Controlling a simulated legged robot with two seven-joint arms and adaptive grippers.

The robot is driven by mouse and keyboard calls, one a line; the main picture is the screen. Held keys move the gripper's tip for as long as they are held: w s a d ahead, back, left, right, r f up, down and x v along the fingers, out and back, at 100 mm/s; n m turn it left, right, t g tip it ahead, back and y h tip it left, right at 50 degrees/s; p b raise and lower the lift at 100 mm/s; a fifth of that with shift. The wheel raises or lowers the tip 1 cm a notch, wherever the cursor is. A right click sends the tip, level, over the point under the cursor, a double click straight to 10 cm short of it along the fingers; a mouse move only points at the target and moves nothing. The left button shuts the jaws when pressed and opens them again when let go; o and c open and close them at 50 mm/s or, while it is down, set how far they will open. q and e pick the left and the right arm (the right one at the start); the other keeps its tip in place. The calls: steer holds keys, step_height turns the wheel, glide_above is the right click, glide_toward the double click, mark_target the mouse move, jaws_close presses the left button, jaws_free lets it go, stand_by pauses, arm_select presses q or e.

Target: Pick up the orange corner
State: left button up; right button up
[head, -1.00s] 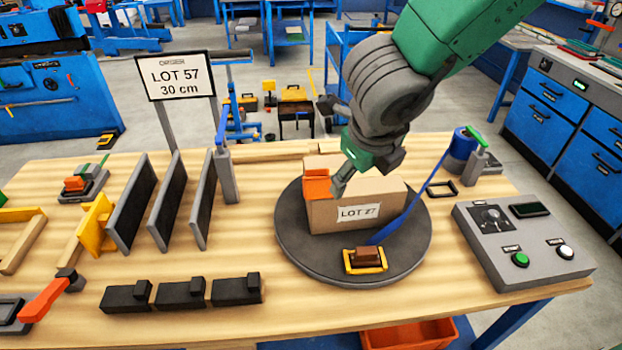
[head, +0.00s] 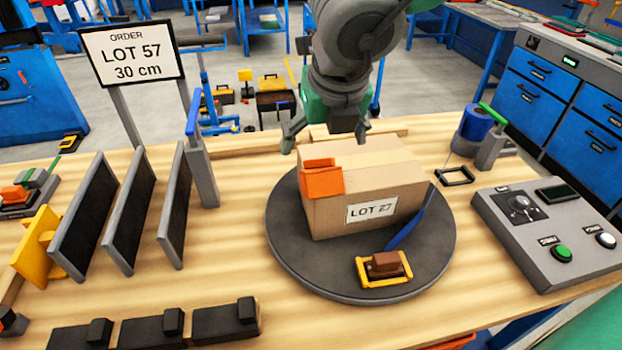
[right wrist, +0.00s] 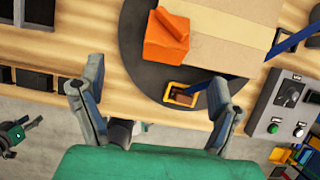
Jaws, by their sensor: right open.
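The orange corner (head: 322,180) sits on the near left top corner of the cardboard box (head: 385,192) marked LOT 27. It also shows in the right wrist view (right wrist: 166,40). My right gripper (head: 326,138) is open and empty, above the box's far left part, apart from the orange corner. In the right wrist view its two fingers (right wrist: 160,78) are spread wide with nothing between them. A dark gripper-like part with green, likely my left gripper (right wrist: 18,132), shows small at the lower left of that view; its jaws are unclear.
The box stands on a dark round turntable (head: 290,255). A yellow buckle with a brown block (head: 384,268) and a blue strap (head: 410,228) lie beside it. Dark upright panels (head: 130,210) stand left. A control box (head: 545,235) and blue strap roll (head: 475,130) are right.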

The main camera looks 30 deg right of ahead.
mark_target(322, 168)
steer(key=b+x, duration=0.1)
steer(key=x, duration=0.5)
steer(key=shift+s+d+f, duration=0.1)
steer(key=shift+s+d, duration=0.05)
steer(key=shift+d, duration=0.05)
steer(key=shift+w+d+f, duration=0.1)
steer(key=shift+w+f, duration=0.25)
steer(key=shift+f, duration=0.1)
steer(key=shift+w+d+f, duration=0.2)
steer(key=shift+f, duration=0.2)
steer(key=x, duration=0.4)
steer(key=shift+w+d+b, duration=0.2)
steer(key=shift+w+b, duration=0.15)
steer(key=shift+b, duration=0.05)
steer(key=shift+s+r, duration=0.1)
steer(key=shift+r, duration=0.05)
steer(key=c, duration=1.3)
steer(key=shift+r, duration=0.1)
steer(key=shift+c, duration=0.2)
